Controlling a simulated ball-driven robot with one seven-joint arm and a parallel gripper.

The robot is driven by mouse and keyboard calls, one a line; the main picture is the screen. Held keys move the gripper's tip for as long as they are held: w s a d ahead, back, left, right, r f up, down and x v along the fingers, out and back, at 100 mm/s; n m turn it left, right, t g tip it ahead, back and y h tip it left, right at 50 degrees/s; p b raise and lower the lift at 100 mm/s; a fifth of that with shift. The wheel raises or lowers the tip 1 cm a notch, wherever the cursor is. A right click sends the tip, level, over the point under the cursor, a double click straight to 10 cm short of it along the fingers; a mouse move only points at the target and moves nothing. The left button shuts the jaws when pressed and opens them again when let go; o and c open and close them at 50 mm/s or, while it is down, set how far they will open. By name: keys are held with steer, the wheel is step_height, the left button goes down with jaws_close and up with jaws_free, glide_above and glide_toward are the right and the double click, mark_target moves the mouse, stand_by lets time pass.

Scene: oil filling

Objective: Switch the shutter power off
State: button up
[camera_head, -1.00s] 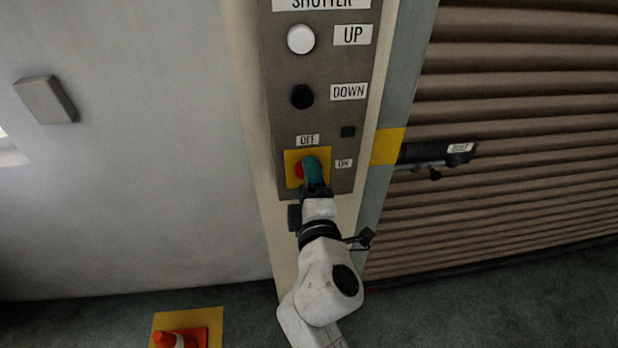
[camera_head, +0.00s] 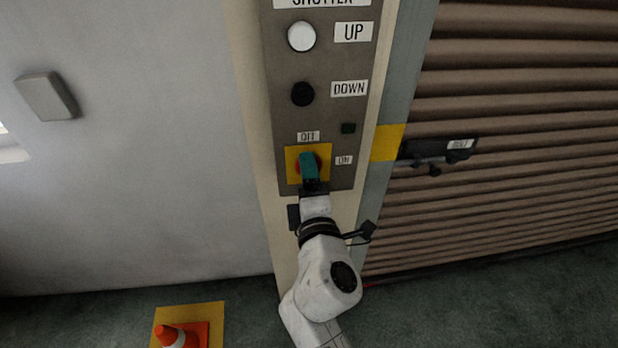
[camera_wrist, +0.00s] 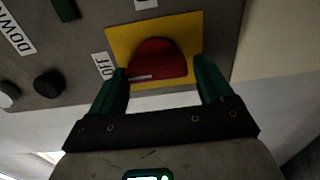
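The red rotary knob (camera_head: 317,163) sits on a yellow plate (camera_head: 293,152), with the OFF label (camera_head: 308,136) above it and the ON label (camera_head: 344,160) to its right. My gripper (camera_head: 307,156) is in front of the knob and hides its middle in the head view. In the wrist view, my gripper (camera_wrist: 159,68) is open, with one green finger at each side of the red knob (camera_wrist: 158,58) and small gaps visible. A pale mark shows at the knob's left end, on the side of the OFF label (camera_wrist: 101,66). Contact cannot be told.
The grey panel also carries a white UP button (camera_head: 302,37), a black DOWN button (camera_head: 302,94) and a small dark green indicator (camera_head: 348,128). The brown shutter (camera_head: 530,120) is at the right. An orange cone (camera_head: 172,336) stands on the floor at lower left.

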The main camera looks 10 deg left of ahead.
steer(key=shift+o, duration=1.1)
steer(key=shift+r, duration=0.1)
steer(key=shift+s+d, duration=0.1)
steer(key=b+v, duration=0.1)
steer(key=v, duration=0.9)
steer(key=shift+s, duration=0.3)
steer(key=s+d+f+m+g+h, duration=0.2)
steer(key=d+f+m+g+h, duration=0.35)
steer(key=d, duration=0.55)
steer(key=s+d+f+m+g+h, duration=0.2)
steer(key=d+f+m, duration=0.55)
steer(key=d, duration=0.35)
steer(key=s+d+f+m+g, duration=0.3)
steer(key=s, duration=0.3)
steer(key=s+d+f+m+g+y, duration=0.1)
steer(key=s+d+f+m+g, duration=0.1)
steer(key=s, duration=0.5)
steer(key=s+d+f+m+g+y, duration=0.1)
steer(key=s+d+f+m+g, duration=0.2)
steer(key=s, duration=0.4)
step_height(320, 180, down, 2)
steer(key=shift+d+f+m+g, duration=0.1)
steer(key=shift+d+m+g, duration=0.2)
steer(key=shift+m+g, duration=0.25)
